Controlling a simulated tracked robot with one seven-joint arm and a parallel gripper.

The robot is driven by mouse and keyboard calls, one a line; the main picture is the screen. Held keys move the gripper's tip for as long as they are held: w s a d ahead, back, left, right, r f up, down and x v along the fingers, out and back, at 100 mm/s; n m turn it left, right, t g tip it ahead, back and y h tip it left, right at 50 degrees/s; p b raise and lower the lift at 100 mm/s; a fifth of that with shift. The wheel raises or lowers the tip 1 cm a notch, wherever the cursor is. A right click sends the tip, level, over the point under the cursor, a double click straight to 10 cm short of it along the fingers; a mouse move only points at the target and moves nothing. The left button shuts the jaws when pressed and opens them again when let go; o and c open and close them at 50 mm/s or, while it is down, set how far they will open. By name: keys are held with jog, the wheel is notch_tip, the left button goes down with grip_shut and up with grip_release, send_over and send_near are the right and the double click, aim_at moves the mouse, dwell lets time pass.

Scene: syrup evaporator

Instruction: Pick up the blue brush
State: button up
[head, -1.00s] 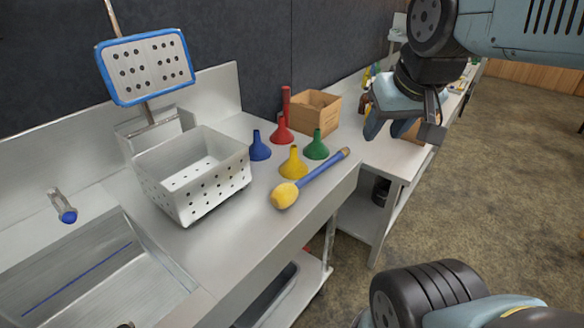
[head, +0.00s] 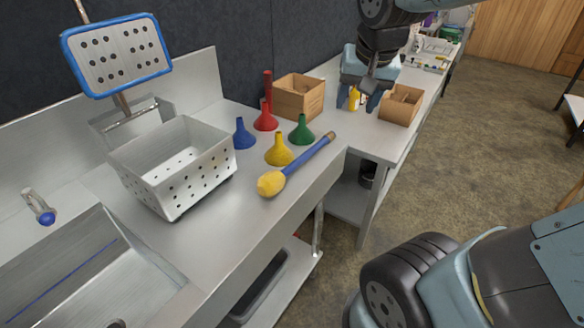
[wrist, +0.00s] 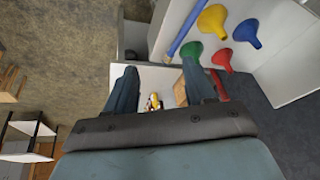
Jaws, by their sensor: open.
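The blue brush (head: 306,159) has a long blue handle and a yellow head. It lies on the steel counter near its front edge, beside the yellow funnel. Part of its blue handle shows in the wrist view (wrist: 181,34), beyond the fingertips. My gripper (head: 362,104) is open and empty in the head view, above the white side table, to the right of the brush and apart from it. In the wrist view my gripper (wrist: 160,74) has its two fingers spread, with a small yellow item visible below between them.
Yellow (head: 279,150), green (head: 302,131), blue (head: 244,135) and red (head: 265,119) funnels stand close behind the brush. A perforated steel basket (head: 178,167) is at left, beside the sink (head: 75,280). Cardboard boxes (head: 298,97) (head: 400,105) stand behind and right. A gap separates counter and side table.

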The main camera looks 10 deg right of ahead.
jog(key=w+a+f+m+g+h, duration=0.1)
jog(key=w+a+f+m, duration=0.15)
jog(key=w+f, duration=0.45)
jog(key=m+h, duration=0.2)
jog(key=m, duration=0.2)
send_near(317, 144)
jog(key=shift+n, duration=0.25)
jog(key=x, duration=0.4)
jog(key=shift+w+d+f, duration=0.1)
jog(key=shift+w, duration=0.1)
jog(key=shift+x, duration=2.65)
jog(key=shift+s, duration=0.15)
grip_shut()
